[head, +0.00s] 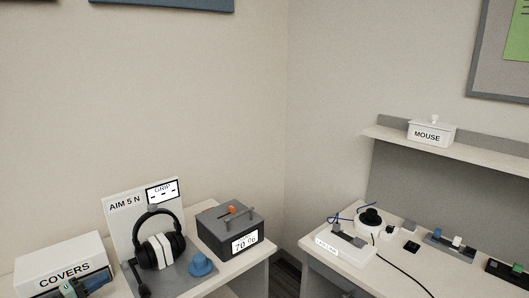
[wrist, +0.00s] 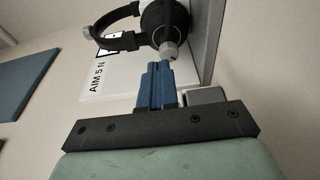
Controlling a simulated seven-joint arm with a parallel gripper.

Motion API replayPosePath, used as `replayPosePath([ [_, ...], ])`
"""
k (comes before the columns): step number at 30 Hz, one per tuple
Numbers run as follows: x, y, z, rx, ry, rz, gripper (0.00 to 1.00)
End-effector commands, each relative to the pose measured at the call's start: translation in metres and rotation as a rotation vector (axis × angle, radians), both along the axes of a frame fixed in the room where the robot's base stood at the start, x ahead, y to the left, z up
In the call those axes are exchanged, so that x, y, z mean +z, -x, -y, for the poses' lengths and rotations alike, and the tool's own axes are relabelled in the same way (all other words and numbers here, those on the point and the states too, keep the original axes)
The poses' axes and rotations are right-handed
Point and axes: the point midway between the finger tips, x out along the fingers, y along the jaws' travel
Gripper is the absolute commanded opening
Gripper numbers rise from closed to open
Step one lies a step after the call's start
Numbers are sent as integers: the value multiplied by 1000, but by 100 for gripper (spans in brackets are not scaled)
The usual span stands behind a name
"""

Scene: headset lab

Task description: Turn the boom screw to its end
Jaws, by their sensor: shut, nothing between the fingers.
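The black headset (head: 160,246) with white ear cushions hangs at a stand on a grey base. Its microphone boom (head: 140,283) reaches down at the front left. In the wrist view the headset (wrist: 151,14) appears sideways at the top. A small light grey knob (wrist: 169,50), perhaps the boom screw, shows by the ear cup, just beyond my fingertips. I cannot tell whether they touch it. My gripper (wrist: 159,66) has its blue fingers shut together with nothing between them. In the head view my gripper (head: 104,279) is at lower left, left of the headset.
A white COVERS box (head: 58,258) stands close behind my gripper. A blue knob (head: 201,264) sits on the base right of the headset. A dark grey box (head: 230,228) with a display stands further right. Another desk (head: 330,219) holds small devices and cables.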

Motion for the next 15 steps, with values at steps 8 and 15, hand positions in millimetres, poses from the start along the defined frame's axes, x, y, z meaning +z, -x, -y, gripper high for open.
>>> replayPosePath([
  [8, 0, -19, 21, -1, 1, -1, 0],
  [15, 0, -36, 38, -1, 1, -1, 0],
])
